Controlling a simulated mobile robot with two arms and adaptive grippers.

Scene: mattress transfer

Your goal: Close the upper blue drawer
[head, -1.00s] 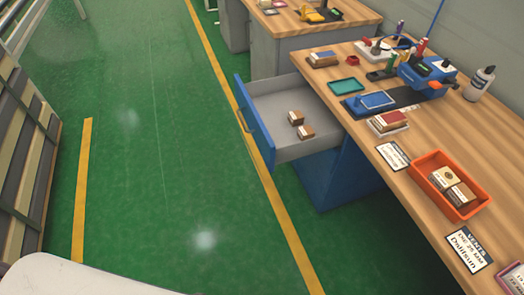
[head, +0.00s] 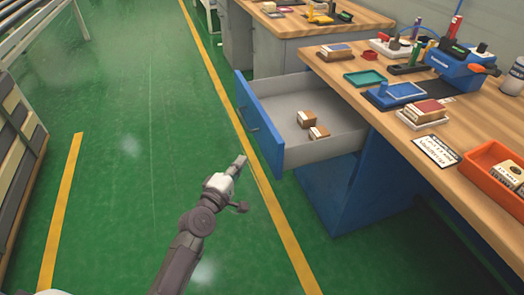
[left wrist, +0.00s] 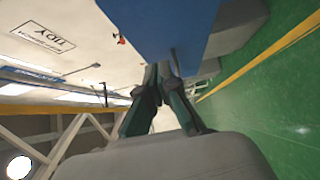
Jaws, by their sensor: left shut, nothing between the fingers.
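The upper blue drawer (head: 258,125) is pulled out from the blue cabinet (head: 335,192) under the wooden workbench. Its grey inside holds two small brown-and-white boxes (head: 312,125). My left gripper (head: 240,162) is in front of the drawer's blue front, near its lower edge, with its fingers shut and empty. In the left wrist view the fingertips (left wrist: 165,68) point at a blue panel (left wrist: 170,25); I cannot tell whether they touch it. My right gripper is not in view.
The workbench top (head: 350,85) carries a teal tray (head: 366,78), a blue device (head: 463,65) and an orange bin (head: 490,172). A second bench (head: 300,30) stands behind. Green floor with a yellow line (head: 215,75) is clear left of the drawer.

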